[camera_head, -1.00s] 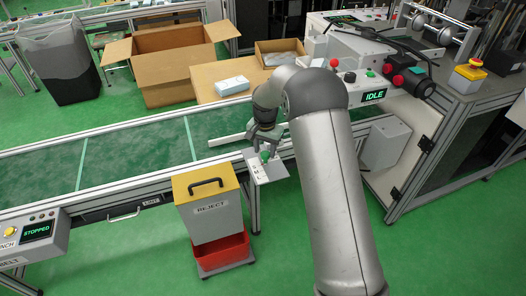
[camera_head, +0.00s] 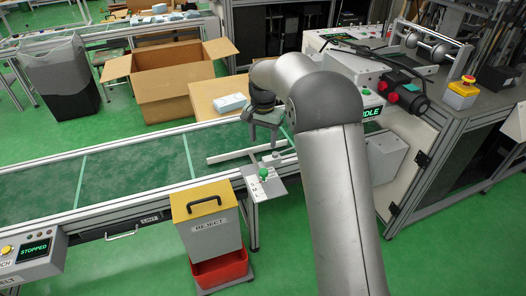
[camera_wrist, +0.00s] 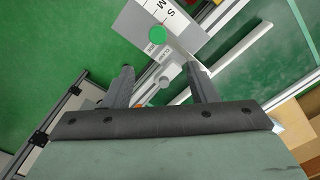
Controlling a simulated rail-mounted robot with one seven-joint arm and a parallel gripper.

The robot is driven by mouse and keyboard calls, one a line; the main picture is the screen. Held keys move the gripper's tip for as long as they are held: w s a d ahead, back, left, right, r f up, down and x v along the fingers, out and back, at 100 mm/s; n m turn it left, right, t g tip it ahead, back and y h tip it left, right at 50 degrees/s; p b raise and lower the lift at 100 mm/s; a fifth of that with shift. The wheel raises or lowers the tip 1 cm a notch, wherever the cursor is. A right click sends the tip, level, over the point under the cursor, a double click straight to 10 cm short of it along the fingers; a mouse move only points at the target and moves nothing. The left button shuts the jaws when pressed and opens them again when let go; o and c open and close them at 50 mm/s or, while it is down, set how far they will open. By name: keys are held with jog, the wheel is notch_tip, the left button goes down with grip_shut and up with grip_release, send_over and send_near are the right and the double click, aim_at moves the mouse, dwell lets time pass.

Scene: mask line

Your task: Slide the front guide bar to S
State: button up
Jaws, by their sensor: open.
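The front guide bar (camera_head: 232,154) is a pale bar over the near side of the green belt; it also shows in the wrist view (camera_wrist: 236,58). A light plate (camera_head: 270,187) at the belt's near edge carries a green knob (camera_head: 264,173). In the wrist view the plate shows the letters S and M beside the green knob (camera_wrist: 158,36); a further mark is not readable. A grey post (camera_wrist: 165,80) stands close to the knob. My gripper (camera_head: 264,144) is open and empty above the plate, its fingers (camera_wrist: 160,74) apart on either side of the post in view.
A yellow-topped reject bin (camera_head: 206,222) stands below the belt's near edge. My arm covers part of the machine with the green display (camera_head: 370,112) at right. An open carton (camera_head: 172,82) and a smaller box (camera_head: 218,97) stand beyond the belt.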

jog(key=shift+r, duration=2.15)
jog(key=s+d+r+n+p, duration=0.35)
jog(key=s+r+p, duration=0.4)
jog(key=s, duration=0.85)
jog(key=s+d+n+p, duration=0.1)
jog(key=s+d, duration=0.1)
jog(key=s, duration=0.9)
jog(key=s+d+n+p, duration=0.1)
jog(key=s+n+p, duration=0.1)
jog(key=s, duration=0.8)
jog(key=shift+s+d+r, duration=0.35)
jog(key=shift+d+r, duration=0.05)
